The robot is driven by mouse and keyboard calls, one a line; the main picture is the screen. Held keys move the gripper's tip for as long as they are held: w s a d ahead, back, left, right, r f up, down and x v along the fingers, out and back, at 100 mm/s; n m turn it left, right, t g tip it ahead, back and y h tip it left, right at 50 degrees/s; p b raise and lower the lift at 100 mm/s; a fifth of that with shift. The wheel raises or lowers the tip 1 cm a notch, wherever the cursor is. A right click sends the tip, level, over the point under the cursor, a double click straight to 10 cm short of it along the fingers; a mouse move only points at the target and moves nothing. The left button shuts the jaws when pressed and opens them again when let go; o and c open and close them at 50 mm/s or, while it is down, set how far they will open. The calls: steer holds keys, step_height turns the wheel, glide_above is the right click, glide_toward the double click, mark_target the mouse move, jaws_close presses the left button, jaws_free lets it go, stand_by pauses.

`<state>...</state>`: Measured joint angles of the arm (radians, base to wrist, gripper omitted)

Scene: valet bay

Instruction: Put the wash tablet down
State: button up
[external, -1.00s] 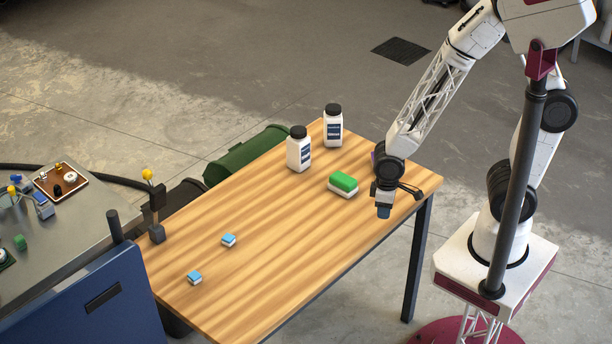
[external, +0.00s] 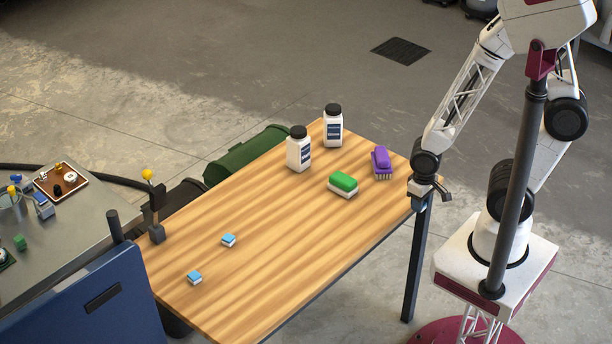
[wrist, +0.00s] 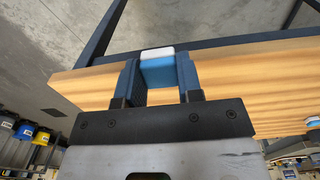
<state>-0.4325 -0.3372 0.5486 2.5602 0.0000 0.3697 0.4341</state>
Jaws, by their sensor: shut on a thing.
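My gripper (external: 420,206) is at the right end of the wooden table (external: 290,235), by its edge. In the wrist view its two dark blue fingers are shut on a blue and white wash tablet (wrist: 158,69), which appears against the table's edge. I cannot tell whether the tablet is over the tabletop or just outside it, nor how high it is. The held tablet is not clearly visible in the external view. Two similar blue and white tablets, one farther back (external: 229,240) and one nearer the front (external: 195,278), lie on the table's left part.
The table's middle and front are clear. A grey counter (external: 70,245) is at the left.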

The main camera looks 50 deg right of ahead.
glide_above(369, 212)
steer(key=shift+f, duration=0.75)
stand_by(0.3)
steer(key=shift+f, duration=1.75)
steer(key=shift+f, duration=0.2)
steer(key=o, duration=0.9)
steer(key=shift+r, duration=0.2)
